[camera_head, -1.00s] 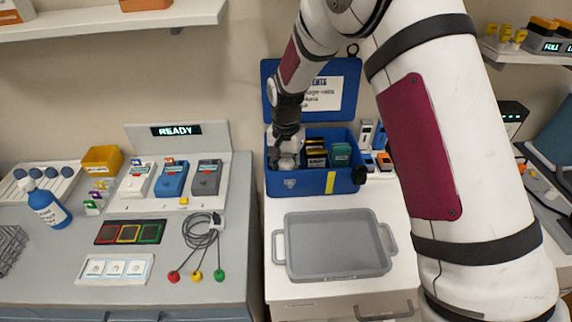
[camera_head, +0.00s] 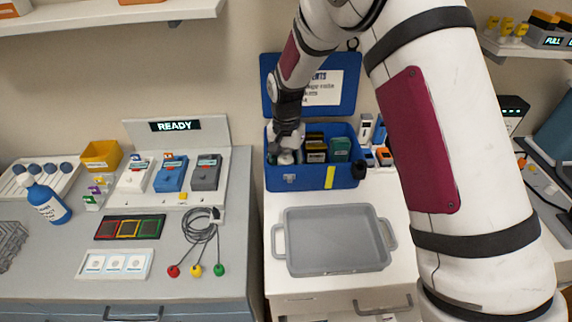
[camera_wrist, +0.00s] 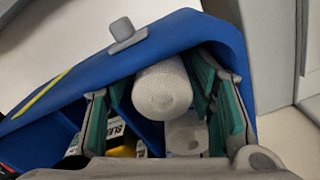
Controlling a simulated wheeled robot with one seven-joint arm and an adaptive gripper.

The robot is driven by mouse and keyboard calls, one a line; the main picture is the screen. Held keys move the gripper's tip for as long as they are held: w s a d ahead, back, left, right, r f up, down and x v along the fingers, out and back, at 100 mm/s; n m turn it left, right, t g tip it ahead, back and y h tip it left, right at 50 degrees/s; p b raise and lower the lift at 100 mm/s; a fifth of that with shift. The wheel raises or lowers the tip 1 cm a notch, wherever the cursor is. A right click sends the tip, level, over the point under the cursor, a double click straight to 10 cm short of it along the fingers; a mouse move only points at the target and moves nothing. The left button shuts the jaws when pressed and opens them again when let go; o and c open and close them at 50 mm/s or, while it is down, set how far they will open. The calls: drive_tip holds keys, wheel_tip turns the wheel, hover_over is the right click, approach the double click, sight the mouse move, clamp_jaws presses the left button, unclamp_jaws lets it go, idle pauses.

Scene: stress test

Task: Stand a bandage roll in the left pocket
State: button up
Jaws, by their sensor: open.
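A blue box (camera_head: 308,181) with its lid (camera_head: 341,105) raised stands behind the grey tray. My gripper (camera_head: 286,157) is down at the box's left end and hides most of that pocket in the head view. In the wrist view my gripper (camera_wrist: 165,103) is open, with green pads on either side of a white textured bandage roll (camera_wrist: 160,88). The roll lies between the pads near the blue wall, with its round end towards the camera. A second white roll-like piece (camera_wrist: 187,135) with a hole shows beside it. Whether the roll touches the pocket floor is hidden.
Dark and yellow packs (camera_head: 316,153) and a green pack (camera_head: 340,149) fill the box's other pockets. An empty grey tray (camera_head: 336,263) is in front. Small devices (camera_head: 366,128) stand close to the box's right.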

drive_tip(key=shift+a+r, duration=0.15)
wheel_tip(320, 180, up, 12)
drive_tip(key=shift+f, duration=0.1)
idle(0.3)
